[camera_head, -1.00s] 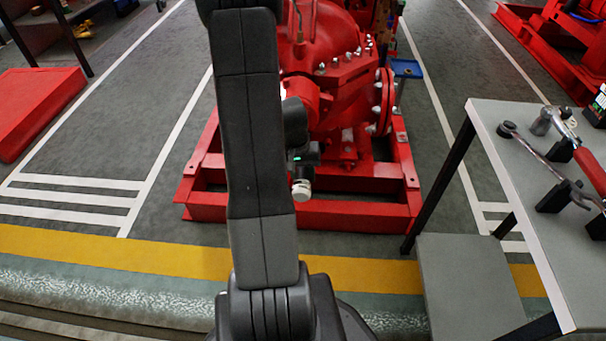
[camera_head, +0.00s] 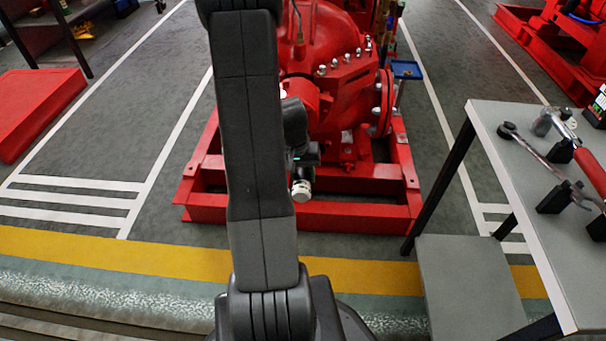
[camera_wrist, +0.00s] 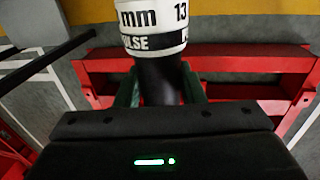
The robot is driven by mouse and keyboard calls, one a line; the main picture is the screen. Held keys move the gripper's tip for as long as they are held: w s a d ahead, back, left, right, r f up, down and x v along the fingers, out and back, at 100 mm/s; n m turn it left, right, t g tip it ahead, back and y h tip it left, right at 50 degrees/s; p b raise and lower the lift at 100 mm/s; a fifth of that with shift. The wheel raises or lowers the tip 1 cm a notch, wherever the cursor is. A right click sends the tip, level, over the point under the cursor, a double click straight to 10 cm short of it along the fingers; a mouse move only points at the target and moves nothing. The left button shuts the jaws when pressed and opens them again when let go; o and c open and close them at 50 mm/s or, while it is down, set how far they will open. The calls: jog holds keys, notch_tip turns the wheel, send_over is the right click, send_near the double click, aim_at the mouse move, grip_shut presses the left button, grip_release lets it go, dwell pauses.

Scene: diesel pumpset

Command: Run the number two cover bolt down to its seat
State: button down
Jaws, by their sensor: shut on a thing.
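My gripper (camera_wrist: 160,92) is shut on a power tool (camera_wrist: 160,80) with a dark body and a white collar printed "mm 13" and "PULSE". The tool's pale end (camera_head: 301,190) also shows in the head view, low in front of the red pump frame. The pump cover (camera_head: 345,75) is red, with several silver bolts along its edge, such as this one (camera_head: 321,70). I cannot tell which is number two or how deep any sits. My arm hides the left part of the pump. The tool is apart from the visible bolts.
A grey table (camera_head: 505,170) on the right holds a wrench (camera_head: 540,155) and a red-handled tool (camera_head: 588,170) on black holders. A small blue tray (camera_head: 405,70) stands beside the pump. The red base frame (camera_head: 350,215) surrounds the pump's foot.

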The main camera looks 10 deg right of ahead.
aim_at(300, 180)
jog(key=shift+w+d, duration=0.15)
jog(key=shift+w, duration=0.4)
dwell(1.9)
jog(key=shift+s+a+b, duration=0.25)
jog(key=shift+s, duration=0.6)
jog(key=shift+s+a+b, duration=0.2)
jog(key=shift+s+b, duration=0.1)
jog(key=shift+s, duration=0.5)
jog(key=shift+s+a+b, duration=0.25)
jog(key=shift+s, duration=0.6)
jog(key=shift+w, duration=0.1)
